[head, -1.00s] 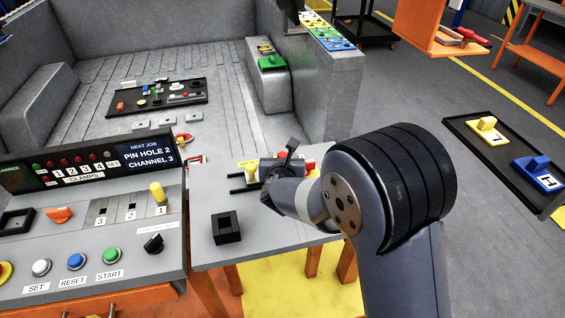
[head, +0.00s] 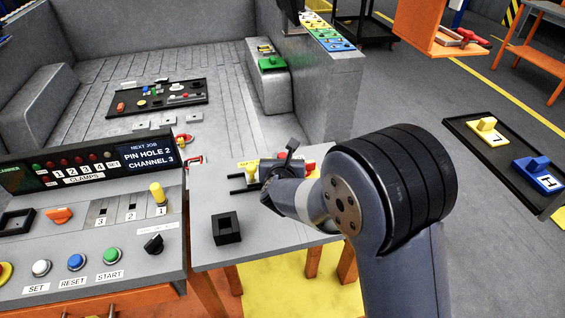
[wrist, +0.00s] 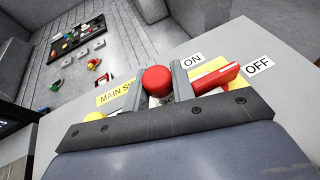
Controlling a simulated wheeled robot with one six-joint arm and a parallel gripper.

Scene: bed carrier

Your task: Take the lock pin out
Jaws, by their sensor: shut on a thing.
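The lock pin shows as a red rounded head (wrist: 157,80) on a pale stem in the wrist view. It stands between the two grey fingers of my gripper (wrist: 157,70), which is shut on it. The main switch has a red handle (wrist: 214,79) to the right of the fingers, by the ON and OFF labels. The pin's lower end is hidden, so I cannot tell how far it sits in its hole. In the head view my gripper (head: 279,165) is over the switch area, with a bit of red at the fingers.
A black square block (head: 226,229) stands on the grey table, with dark parallel bars (head: 240,188) behind it. The control panel (head: 100,225) is at the left. The grey bed with a black tray (head: 160,98) lies beyond. The table's right edge is close to my arm.

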